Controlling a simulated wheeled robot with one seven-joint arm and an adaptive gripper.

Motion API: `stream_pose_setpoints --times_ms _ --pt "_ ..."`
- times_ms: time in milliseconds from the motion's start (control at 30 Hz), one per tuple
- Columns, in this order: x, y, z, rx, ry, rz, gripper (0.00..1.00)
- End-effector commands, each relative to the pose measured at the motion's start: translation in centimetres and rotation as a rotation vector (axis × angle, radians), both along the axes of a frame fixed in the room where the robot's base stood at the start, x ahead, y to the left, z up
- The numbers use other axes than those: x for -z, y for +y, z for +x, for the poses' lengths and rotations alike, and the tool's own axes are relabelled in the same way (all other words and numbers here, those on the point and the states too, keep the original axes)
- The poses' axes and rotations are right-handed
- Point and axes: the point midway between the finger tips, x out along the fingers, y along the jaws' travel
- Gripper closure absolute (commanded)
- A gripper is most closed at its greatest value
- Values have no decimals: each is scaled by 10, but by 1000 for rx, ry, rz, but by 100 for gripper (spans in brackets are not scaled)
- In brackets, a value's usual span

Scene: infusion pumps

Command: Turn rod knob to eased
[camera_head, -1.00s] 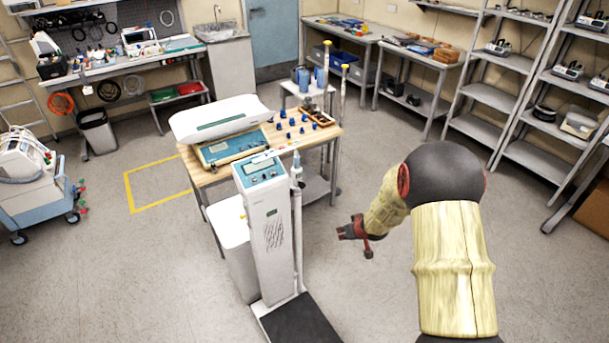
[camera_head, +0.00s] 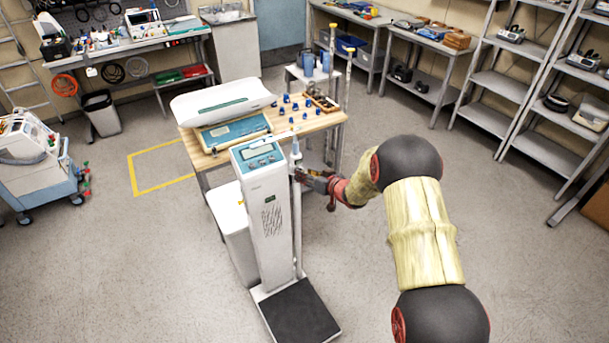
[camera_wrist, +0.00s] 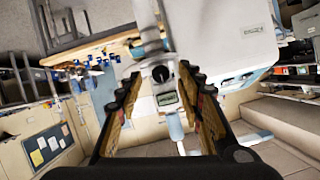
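The white height rod (camera_head: 297,230) stands upright along the right side of the column scale (camera_head: 268,225). In the wrist view the rod (camera_wrist: 146,15) carries a round dark knob (camera_wrist: 161,74) with a pale centre, next to a small grey display (camera_wrist: 167,98). My gripper (camera_head: 303,176) is at the rod's upper part, coming from the right. In the wrist view my gripper (camera_wrist: 159,76) is open, with one finger on each side of the knob. I see gaps between the fingers and the knob. In the head view the knob is hidden or too small to make out.
A wooden-topped table (camera_head: 200,157) stands behind the scale, with a baby scale (camera_head: 225,102) and several small blue items on it. The scale's black platform (camera_head: 300,312) lies at the floor. Shelves (camera_head: 500,85) stand at the right. Floor is free between.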

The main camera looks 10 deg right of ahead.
Motion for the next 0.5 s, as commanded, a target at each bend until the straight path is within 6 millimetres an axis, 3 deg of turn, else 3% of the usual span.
stream_pose_setpoints --times_ms 433,500 --pt "4 5 11 0 0 -1 63" --pt "4 5 11 0 0 -1 67"
